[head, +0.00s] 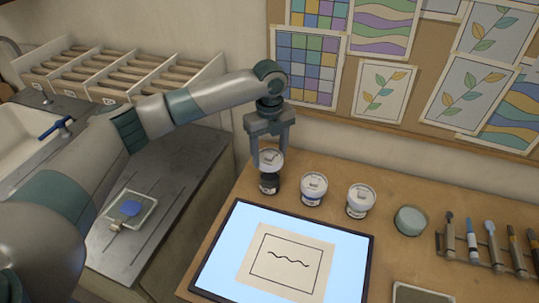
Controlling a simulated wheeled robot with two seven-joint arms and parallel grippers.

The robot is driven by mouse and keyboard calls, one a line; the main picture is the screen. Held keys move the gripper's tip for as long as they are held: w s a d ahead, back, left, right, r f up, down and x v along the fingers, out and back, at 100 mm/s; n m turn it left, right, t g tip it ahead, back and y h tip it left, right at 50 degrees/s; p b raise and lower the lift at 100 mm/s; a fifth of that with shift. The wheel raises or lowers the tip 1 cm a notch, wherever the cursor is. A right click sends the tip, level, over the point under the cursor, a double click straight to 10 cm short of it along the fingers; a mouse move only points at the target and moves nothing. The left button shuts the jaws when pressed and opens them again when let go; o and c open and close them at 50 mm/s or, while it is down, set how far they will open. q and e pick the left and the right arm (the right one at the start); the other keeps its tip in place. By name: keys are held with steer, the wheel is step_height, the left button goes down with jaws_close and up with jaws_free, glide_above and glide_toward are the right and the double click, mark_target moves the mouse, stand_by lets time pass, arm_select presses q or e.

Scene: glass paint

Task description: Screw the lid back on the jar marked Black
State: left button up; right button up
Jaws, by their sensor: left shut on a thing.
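A dark jar (269,184) stands upright near the back left of the wooden table, beyond the light panel. Its label is too small to read. My left gripper (270,157) points down over this jar, with its fingers on either side of a round white lid (271,164) with a dark mark on top. It is shut on the lid. The lid is right above the jar's mouth; I cannot tell whether it touches the rim. My right gripper is not in view.
A lit panel (213,282) with a drawing lies in front.

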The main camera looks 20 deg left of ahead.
mark_target(269, 163)
arm_select(q)
steer(key=n+b, duration=0.1)
steer(key=n, duration=0.1)
steer(key=f+n+b, duration=0.1)
steer(key=n, duration=0.1)
steer(key=shift+f, duration=0.2)
steer(key=shift+f+p, duration=0.3)
steer(key=shift+f, duration=0.95)
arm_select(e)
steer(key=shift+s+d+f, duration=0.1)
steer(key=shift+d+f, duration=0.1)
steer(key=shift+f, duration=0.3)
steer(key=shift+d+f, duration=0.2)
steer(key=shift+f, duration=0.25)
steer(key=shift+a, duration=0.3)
arm_select(q)
steer(key=shift+p, duration=0.35)
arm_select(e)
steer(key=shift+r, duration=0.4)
arm_select(q)
steer(key=shift+f, duration=0.1)
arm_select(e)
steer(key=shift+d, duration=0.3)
arm_select(q)
steer(key=shift+p, duration=0.55)
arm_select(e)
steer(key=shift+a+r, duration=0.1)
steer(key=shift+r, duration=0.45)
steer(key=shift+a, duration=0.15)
